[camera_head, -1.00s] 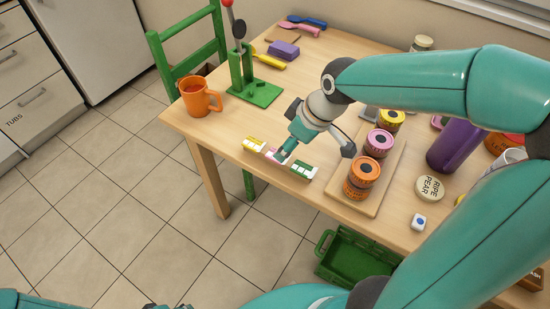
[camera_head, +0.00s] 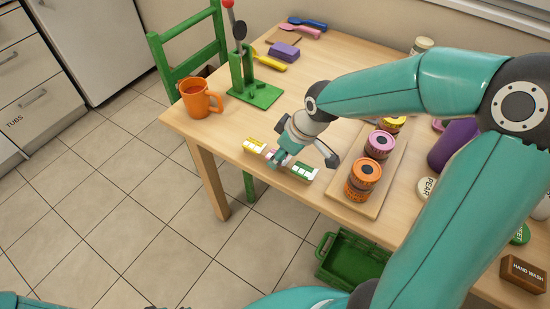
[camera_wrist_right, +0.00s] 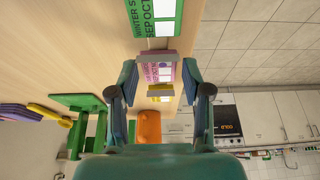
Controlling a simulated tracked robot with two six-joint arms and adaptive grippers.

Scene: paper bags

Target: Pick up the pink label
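The pink label (camera_wrist_right: 157,71) lies at the table's front edge, between the green label (camera_wrist_right: 153,22) and the yellow label (camera_wrist_right: 160,91). In the head view, the yellow label (camera_head: 254,145) and green label (camera_head: 303,172) show, and my right gripper mostly hides the pink one. My right gripper (camera_head: 279,159) is low over the row. In the wrist view its two fingers (camera_wrist_right: 158,80) are apart, one on each side of the pink label, and appear not closed on it. I cannot tell whether they touch it. My left gripper does not show clearly.
An orange mug (camera_head: 198,100) and a green stand (camera_head: 255,90) are left of and behind the labels. A wooden board (camera_head: 375,204) with stacked round tins (camera_head: 363,174) is to the right. A green crate (camera_head: 352,258) sits below the table.

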